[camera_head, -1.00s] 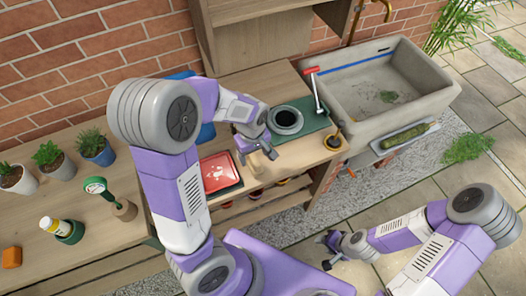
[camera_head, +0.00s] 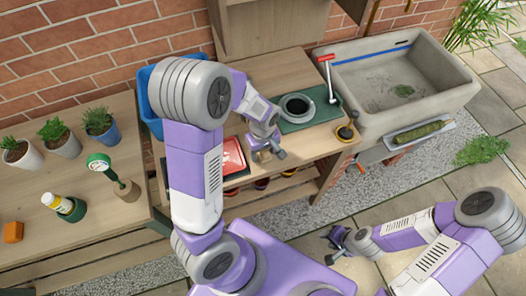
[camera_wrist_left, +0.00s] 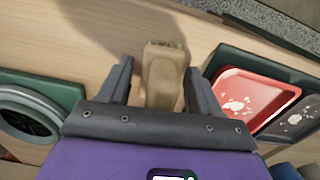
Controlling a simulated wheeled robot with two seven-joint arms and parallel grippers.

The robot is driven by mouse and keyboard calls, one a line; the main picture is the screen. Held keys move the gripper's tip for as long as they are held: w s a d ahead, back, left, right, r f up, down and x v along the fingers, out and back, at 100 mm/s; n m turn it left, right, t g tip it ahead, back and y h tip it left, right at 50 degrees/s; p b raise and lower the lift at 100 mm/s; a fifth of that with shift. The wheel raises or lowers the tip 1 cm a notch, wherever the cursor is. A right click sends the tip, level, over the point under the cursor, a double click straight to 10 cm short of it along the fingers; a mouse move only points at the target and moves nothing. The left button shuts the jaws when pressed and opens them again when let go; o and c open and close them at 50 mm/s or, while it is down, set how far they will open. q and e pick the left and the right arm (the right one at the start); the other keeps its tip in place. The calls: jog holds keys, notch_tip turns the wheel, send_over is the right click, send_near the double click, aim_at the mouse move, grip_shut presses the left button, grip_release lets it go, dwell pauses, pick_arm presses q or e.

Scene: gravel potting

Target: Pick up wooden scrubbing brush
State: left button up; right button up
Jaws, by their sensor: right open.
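The wooden scrubbing brush (camera_wrist_left: 165,72), a pale tan block, lies on the wooden bench in the left wrist view. My left gripper (camera_wrist_left: 157,78) is open with one finger on each side of it. A gap shows between the left finger and the brush; the right finger is close to it, and contact cannot be told. In the head view my left gripper (camera_head: 268,153) is low over the bench, mostly hiding the brush. My right gripper (camera_head: 337,246) is open and empty, out over the paving.
A red tray (camera_head: 234,155) lies on one side of the brush; a green mat (camera_head: 322,109) with a grey round pot (camera_head: 297,107) lies on the other. A stone sink (camera_head: 452,93) stands at right. Potted plants (camera_head: 65,143) and a green-handled tool (camera_head: 110,171) stand at left.

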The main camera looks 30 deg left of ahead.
pick_arm(q)
jog(key=c, duration=0.9)
notch_tip(320, 180, up, 10)
jog(key=p, duration=0.3)
jog(key=shift+c, duration=0.2)
